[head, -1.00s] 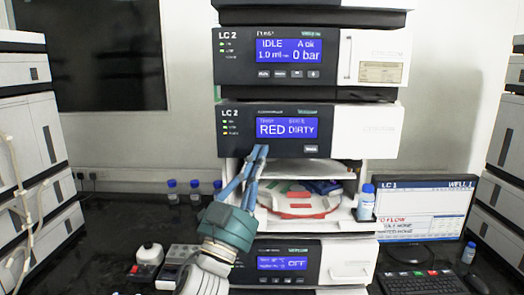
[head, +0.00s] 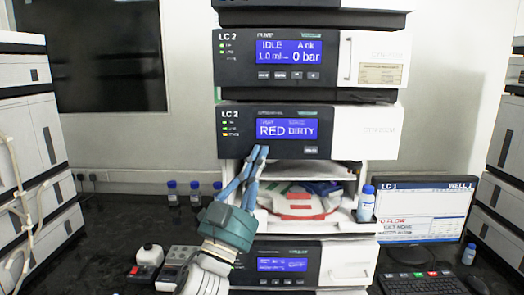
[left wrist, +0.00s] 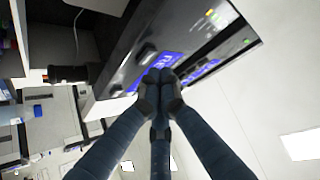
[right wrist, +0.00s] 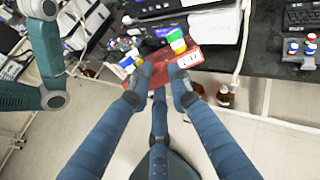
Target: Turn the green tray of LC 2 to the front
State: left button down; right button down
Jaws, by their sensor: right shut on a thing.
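The LC 2 sampler module (head: 360,130) shows "RED" and "DIRTY" on its blue display (head: 287,128). In the open bay below it is a round white carousel with a red tray (head: 300,207) at the front. Blue and green parts (head: 328,188) show behind it, partly hidden. My left gripper (head: 258,153) is shut and empty, its fingertips at the lower edge of the display panel; I cannot tell whether they touch. The left wrist view shows its fingers together (left wrist: 160,82) before a blue screen. My right gripper (right wrist: 161,78) is shut on a red labelled piece (right wrist: 195,57).
A blue-capped bottle (head: 366,204) stands beside the bay at right. The LC 1 monitor (head: 424,210) and keyboard (head: 425,283) are further right. Several blue-capped bottles (head: 172,194) stand at the back left. Small devices (head: 148,262) lie left of my left arm.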

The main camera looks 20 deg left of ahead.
pick_arm(q)
jog(key=shift+w, duration=0.1)
dwell(0.5)
jog(key=shift+w+a, duration=0.15)
jog(key=shift+w, duration=0.15)
jog(key=shift+w+a, duration=0.1)
jog(key=shift+w, duration=0.25)
dwell(0.6)
dwell(0.3)
jog(key=shift+s+d, duration=0.25)
jog(key=shift+s, duration=0.55)
jog(key=shift+s+d+p, duration=0.15)
jog(key=shift+s+d, duration=0.05)
jog(key=shift+s, duration=0.6)
jog(key=shift+s+d+p, duration=0.1)
jog(key=shift+s+d, duration=0.15)
jog(key=shift+s, duration=0.55)
jog(key=shift+s+d+p, duration=0.15)
jog(key=shift+s+d, duration=0.05)
jog(key=shift+s, duration=0.6)
dwell(2.7)
